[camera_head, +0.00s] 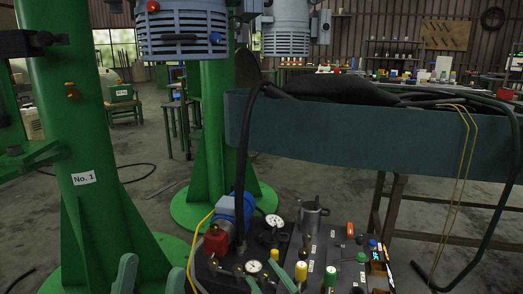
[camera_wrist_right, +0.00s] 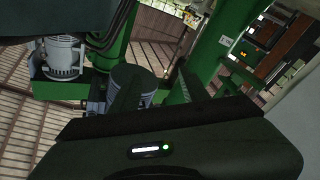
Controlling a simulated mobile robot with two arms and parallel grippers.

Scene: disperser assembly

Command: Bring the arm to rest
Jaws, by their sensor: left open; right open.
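My left gripper (camera_head: 150,277) shows at the bottom edge of the head view as two pale green fingertips standing apart, with nothing between them. My right gripper (camera_head: 268,282) is at the bottom edge to its right. Its two pale green fingers are spread in front of the gauge panel, and I see nothing held. The rest of both arms is out of the frame.
A black control panel (camera_head: 318,248) with gauges, knobs and a blue-and-red motor (camera_head: 224,222) stands close in front. A green column (camera_head: 85,130) labelled No. 1 rises at left. A long dark teal trough (camera_head: 370,135) on a stand is at right. Bare floor (camera_head: 150,185) shows between the columns.

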